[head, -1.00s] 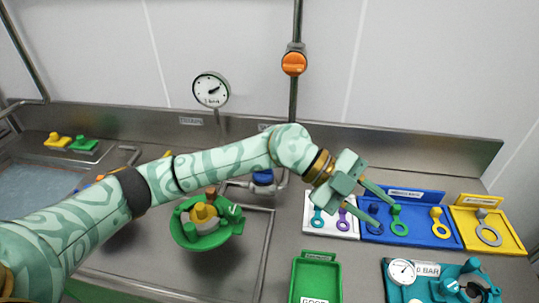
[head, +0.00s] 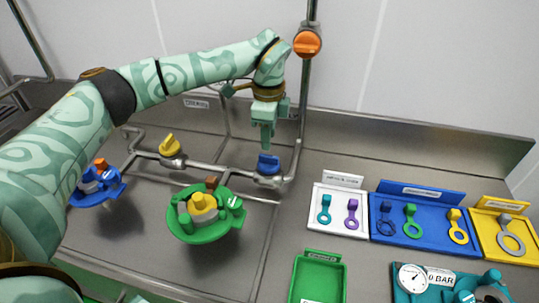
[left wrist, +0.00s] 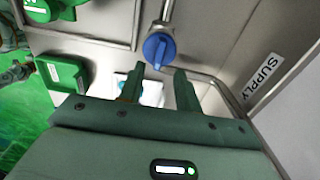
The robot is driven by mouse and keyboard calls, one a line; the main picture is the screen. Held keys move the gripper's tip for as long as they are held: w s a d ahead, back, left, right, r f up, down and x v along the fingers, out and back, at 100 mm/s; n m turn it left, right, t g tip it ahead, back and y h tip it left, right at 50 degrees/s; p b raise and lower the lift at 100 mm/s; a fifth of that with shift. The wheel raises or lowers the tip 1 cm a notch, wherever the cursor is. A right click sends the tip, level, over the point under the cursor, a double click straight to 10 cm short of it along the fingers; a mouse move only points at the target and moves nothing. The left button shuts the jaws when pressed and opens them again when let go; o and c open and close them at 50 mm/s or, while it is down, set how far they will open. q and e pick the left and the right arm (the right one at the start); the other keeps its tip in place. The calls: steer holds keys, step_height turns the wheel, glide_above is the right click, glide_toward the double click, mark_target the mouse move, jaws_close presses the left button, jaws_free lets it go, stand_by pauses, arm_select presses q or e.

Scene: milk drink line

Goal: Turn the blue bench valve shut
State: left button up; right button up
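The blue bench valve (head: 268,164) sits on the steel pipe at the back of the bench, near the upright pipe. In the left wrist view its round blue knob (left wrist: 159,49) has a raised grip bar that looks roughly in line with the pipe. My left gripper (head: 267,143) points down just above the valve in the head view. In the left wrist view its two fingers (left wrist: 158,78) are apart with nothing between them, and the knob shows beyond the tips. No contact with the knob shows. My right gripper is not in view.
A yellow valve (head: 171,145) is on the same pipe to the left, an orange valve (head: 307,43) on the upright pipe. A green bowl-shaped fixture (head: 205,232) stands in front. White (head: 340,222), blue (head: 400,238) and yellow (head: 488,222) trays, a green bin (head: 318,262) and a gauge (head: 412,278) lie right.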

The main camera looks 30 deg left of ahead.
mark_target(269, 156)
arm_select(q)
step_height(269, 156, down, 6)
steer(key=shift+f+b, duration=0.15)
steer(key=shift+b, duration=0.4)
jaws_close()
